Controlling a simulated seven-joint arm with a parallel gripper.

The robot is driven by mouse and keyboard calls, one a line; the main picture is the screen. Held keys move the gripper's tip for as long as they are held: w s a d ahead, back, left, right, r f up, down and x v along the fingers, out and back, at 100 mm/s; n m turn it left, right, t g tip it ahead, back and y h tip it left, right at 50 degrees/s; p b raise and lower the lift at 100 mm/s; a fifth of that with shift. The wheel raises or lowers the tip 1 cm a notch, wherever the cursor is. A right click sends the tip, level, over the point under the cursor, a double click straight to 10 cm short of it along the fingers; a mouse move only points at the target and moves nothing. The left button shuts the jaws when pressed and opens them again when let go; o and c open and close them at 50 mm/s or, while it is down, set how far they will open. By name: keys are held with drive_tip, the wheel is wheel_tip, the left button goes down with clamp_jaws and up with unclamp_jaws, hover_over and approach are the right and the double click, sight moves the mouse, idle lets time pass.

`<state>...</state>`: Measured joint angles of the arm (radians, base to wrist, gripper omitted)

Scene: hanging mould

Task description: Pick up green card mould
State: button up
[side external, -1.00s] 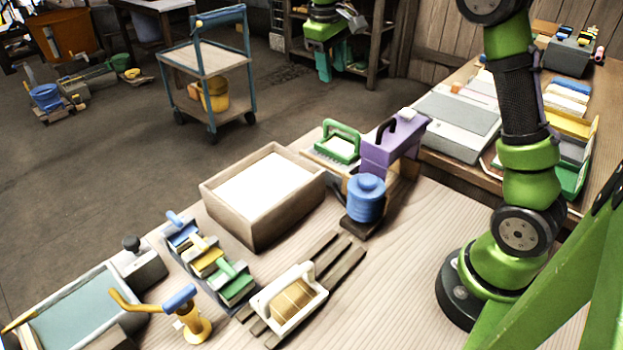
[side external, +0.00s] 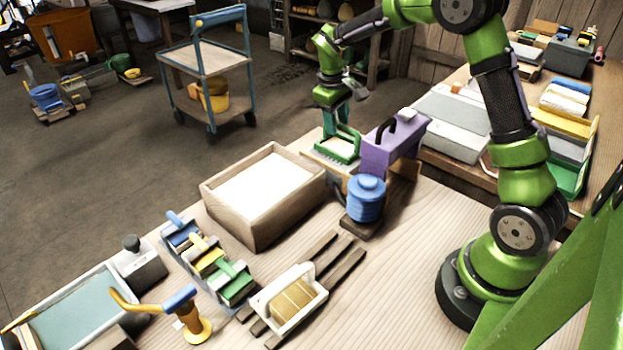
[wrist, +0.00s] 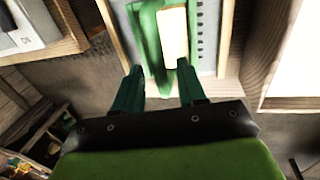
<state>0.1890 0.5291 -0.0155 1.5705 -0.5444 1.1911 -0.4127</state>
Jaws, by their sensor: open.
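The green card mould (side external: 337,149) is a green frame with a raised handle and a pale inside. It sits on a small board at the far end of the bench, beside a purple box. In the wrist view the mould (wrist: 147,35) shows as green bars with a cream strip, just past the fingertips. My gripper (side external: 338,121) points down right over the mould's handle. Its two green fingers (wrist: 160,72) are spread apart, with part of the mould in line between them. The side view does not show whether the fingers touch the handle.
The purple box (side external: 392,146) with a black handle stands close on the right of the mould. A blue round container (side external: 366,198) is in front, and a wooden tray (side external: 255,226) with white contents is to the left. A white mould (side external: 289,301) lies on slats nearer the camera.

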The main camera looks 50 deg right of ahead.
drive_tip(key=shift+d+f, duration=0.2)
drive_tip(key=shift+f, duration=0.9)
clamp_jaws()
drive_tip(key=shift+r, duration=0.2)
